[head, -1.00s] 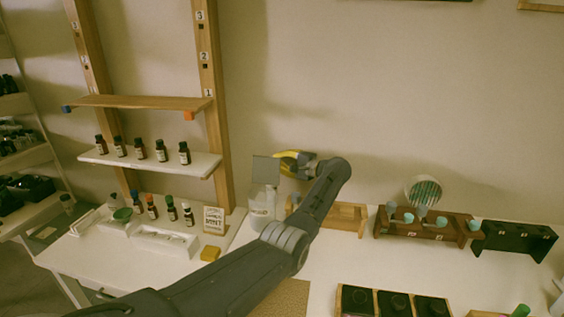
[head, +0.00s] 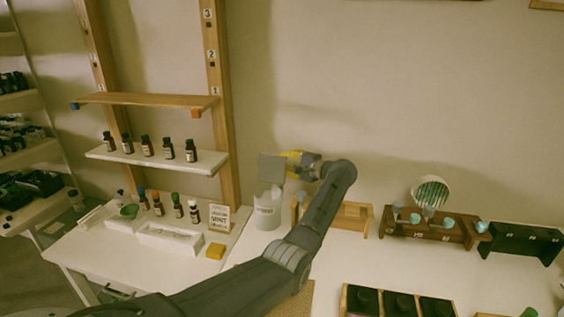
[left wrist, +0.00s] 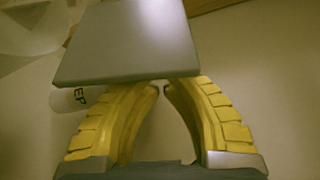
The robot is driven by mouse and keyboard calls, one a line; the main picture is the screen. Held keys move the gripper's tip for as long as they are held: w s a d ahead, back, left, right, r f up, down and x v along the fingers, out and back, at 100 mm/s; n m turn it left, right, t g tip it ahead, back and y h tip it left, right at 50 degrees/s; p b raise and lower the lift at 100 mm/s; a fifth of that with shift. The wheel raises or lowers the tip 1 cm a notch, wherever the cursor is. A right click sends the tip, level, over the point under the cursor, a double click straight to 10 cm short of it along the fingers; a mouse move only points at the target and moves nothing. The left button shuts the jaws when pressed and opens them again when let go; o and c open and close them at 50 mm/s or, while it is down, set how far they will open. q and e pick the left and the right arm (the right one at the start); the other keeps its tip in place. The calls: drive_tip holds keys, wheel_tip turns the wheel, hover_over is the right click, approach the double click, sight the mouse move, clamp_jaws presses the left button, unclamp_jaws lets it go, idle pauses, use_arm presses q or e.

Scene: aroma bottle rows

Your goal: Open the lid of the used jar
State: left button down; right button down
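The used jar (head: 267,214) is a whitish container with a dark-lettered label, standing near the wall. Its flat grey lid (head: 271,168) stands upright above the jar, so the jar is open. My left gripper (head: 289,156) is just right of the lid, at about its upper edge. In the left wrist view the lid (left wrist: 130,40) covers the ends of the yellow fingers (left wrist: 163,85), which come together nearly tip to tip with nothing seen between them. Whether they touch the lid is unclear. My right gripper is not in view.
A wooden rack (head: 352,216) is right of the jar, then a brown rack (head: 430,230) with pale cups and a black stand (head: 520,240). My left arm crosses the front.

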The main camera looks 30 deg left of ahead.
use_arm(q)
drive_tip(key=shift+s+d+r+n+y, duration=0.2)
drive_tip(key=shift+s+r+n+y, duration=0.4)
drive_tip(key=shift+n, duration=0.5)
drive_tip(key=shift+r, duration=0.1)
